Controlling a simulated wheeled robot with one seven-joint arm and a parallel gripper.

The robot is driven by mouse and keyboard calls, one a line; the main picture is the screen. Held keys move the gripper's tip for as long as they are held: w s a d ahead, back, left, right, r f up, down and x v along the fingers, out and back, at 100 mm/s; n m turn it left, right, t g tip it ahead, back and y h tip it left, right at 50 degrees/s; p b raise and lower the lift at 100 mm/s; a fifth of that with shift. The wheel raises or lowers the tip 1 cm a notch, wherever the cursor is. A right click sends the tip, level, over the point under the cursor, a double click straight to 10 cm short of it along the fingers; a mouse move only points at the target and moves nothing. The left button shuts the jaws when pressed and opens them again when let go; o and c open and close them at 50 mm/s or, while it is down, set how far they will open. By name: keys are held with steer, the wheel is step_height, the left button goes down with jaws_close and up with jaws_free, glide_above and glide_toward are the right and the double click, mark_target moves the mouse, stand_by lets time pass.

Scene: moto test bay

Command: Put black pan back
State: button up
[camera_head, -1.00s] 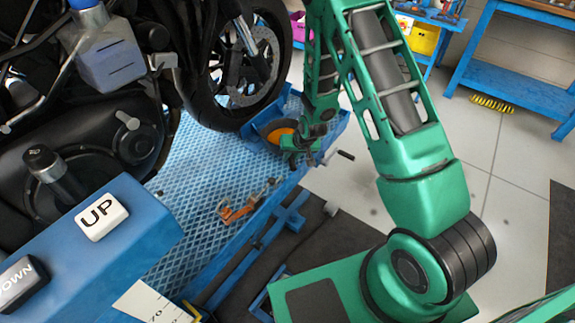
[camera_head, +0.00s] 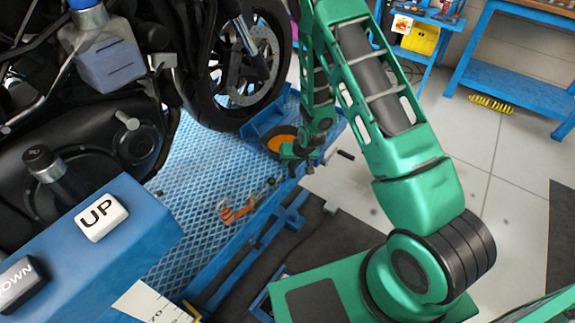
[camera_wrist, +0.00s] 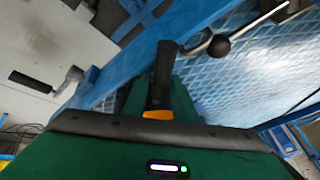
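The black pan (camera_head: 280,143) shows in the head view as a dark rim around an orange inside, at the far end of the blue lift platform (camera_head: 195,165), near the front wheel. My gripper (camera_head: 300,161) is just in front of it and partly covers it. I cannot tell whether the two touch. In the wrist view, a black upright piece with an orange base (camera_wrist: 161,80) stands in front of my green gripper body; I cannot tell whether it is a finger or a held handle. The fingertips are not clear in either view.
The motorcycle front wheel (camera_head: 240,65) stands close to the left of my gripper. An orange tool (camera_head: 240,208) lies on the platform. A black ball-ended lever (camera_wrist: 219,45) shows in the wrist view.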

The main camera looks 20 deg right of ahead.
steer(key=v, duration=1.2)
steer(key=s+d+r+m+g+h, duration=0.1)
steer(key=s+d+r, duration=0.6)
steer(key=r, duration=0.2)
steer(key=s+d+r+m+g+h, duration=0.1)
steer(key=s+d+r, duration=0.6)
steer(key=r, duration=0.2)
steer(key=s+r+g, duration=0.1)
steer(key=s+r, duration=0.2)
steer(key=s, duration=0.3)
steer(key=s+r+m+g, duration=0.1)
steer(key=s+r, duration=0.2)
steer(key=s, duration=0.4)
steer(key=s+d+r+m, duration=0.1)
steer(key=s+r, duration=0.2)
steer(key=s, duration=0.4)
steer(key=shift+s+r+g+y, duration=0.2)
steer(key=shift+r+g+y, duration=0.05)
steer(key=shift+g+y, duration=0.15)
steer(key=shift+w+d, duration=0.1)
